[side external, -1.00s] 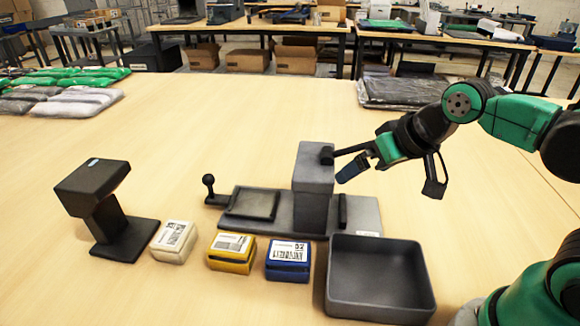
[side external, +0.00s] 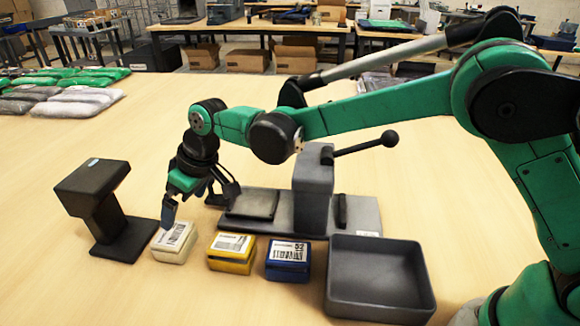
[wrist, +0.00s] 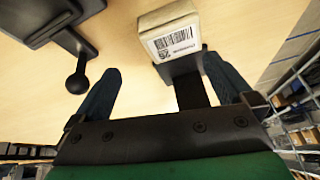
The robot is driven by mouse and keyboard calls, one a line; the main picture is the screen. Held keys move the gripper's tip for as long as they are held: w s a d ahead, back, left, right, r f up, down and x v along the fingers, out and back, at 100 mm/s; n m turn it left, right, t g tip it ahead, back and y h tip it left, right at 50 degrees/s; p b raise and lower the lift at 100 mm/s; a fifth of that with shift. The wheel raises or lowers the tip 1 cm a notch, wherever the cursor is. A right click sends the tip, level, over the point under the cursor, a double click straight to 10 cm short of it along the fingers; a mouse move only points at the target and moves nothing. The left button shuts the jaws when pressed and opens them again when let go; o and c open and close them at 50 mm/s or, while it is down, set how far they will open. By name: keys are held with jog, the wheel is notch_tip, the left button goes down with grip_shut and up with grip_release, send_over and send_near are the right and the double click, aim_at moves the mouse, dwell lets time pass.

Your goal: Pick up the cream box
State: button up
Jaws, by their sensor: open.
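The cream box (side external: 175,243) sits on the table with a barcode label on its top, left of the yellow box. In the wrist view the cream box (wrist: 166,22) shows beyond the fingertips, nearer the right finger. My gripper (side external: 196,206) is open and empty, tilted down above and behind the box. In the side view one finger overlaps the box's back edge; I cannot tell whether it touches.
A black stand (side external: 122,236) is close on the left. A yellow box (side external: 231,253) and a blue box (side external: 288,260) sit to the right. A grey fixture (side external: 315,195) with a knobbed lever stands behind them. An empty grey tray (side external: 380,309) lies at right.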

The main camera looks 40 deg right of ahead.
aim_at(173, 233)
jog(key=shift+s+a+f+n, duration=0.15)
jog(key=shift+a+f+n, duration=0.8)
jog(key=shift+a+n, duration=0.1)
jog(key=shift+x, duration=2.75)
jog(key=shift+d, duration=0.1)
jog(key=shift+c, duration=0.2)
jog(key=c, duration=1)
jog(key=shift+c, duration=0.2)
notch_tip(173, 233, up, 19)
jog(key=shift+f, duration=0.1)
jog(key=shift+r, duration=0.55)
